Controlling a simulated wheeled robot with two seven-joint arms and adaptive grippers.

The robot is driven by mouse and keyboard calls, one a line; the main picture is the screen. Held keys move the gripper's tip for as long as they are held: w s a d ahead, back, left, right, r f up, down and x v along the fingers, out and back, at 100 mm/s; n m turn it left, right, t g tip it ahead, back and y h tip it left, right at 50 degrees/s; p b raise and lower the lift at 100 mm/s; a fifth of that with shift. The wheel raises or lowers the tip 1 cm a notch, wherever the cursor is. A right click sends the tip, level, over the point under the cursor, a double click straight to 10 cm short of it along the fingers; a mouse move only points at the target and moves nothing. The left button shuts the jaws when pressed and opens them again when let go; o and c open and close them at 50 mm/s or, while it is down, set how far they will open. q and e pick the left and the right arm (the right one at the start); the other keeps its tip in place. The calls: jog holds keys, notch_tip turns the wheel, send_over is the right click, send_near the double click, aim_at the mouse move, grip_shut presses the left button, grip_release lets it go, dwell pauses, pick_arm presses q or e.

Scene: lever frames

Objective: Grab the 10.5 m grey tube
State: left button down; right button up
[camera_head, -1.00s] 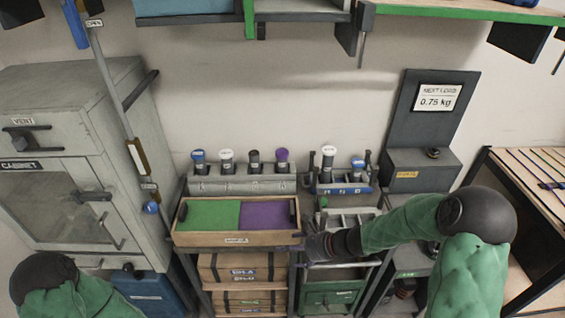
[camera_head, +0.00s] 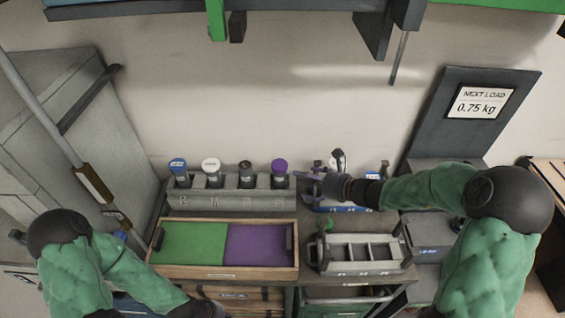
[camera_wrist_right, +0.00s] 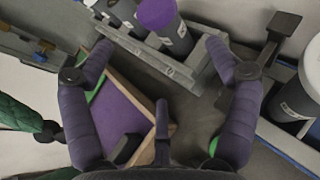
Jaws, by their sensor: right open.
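A grey rack (camera_head: 232,200) at the back of the bench holds tubes with blue (camera_head: 178,172), white (camera_head: 211,172), dark grey (camera_head: 245,174) and purple (camera_head: 280,172) tops. A dark tube with a pale top (camera_head: 338,160) stands in a blue rack (camera_head: 340,207) to the right, partly hidden by my right gripper. No 10.5 m marking is readable. My right gripper (camera_head: 312,180) is open and empty, between the two racks. In the right wrist view its fingers (camera_wrist_right: 157,45) spread below the purple-topped tube (camera_wrist_right: 175,38). My left arm is at lower left, its gripper not visible.
A wooden tray with green and purple halves (camera_head: 222,272) lies in front of the grey rack. A grey divided bin (camera_head: 360,256) stands to its right. A dark stand (camera_head: 445,125) with a "0.75 kg" sign is at right, a grey cabinet (camera_head: 85,150) at left.

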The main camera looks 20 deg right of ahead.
aim_at(283, 174)
jog(key=b+x, duration=0.1)
jog(key=x, duration=0.5)
jog(key=shift+b, duration=0.3)
jog(key=b+x, duration=0.1)
jog(key=x, duration=0.4)
jog(key=shift+s+f+b, duration=0.1)
jog(key=shift+f+b, duration=0.05)
jog(key=shift+b, duration=0.2)
jog(key=shift+d, duration=0.1)
jog(key=c, duration=1.4)
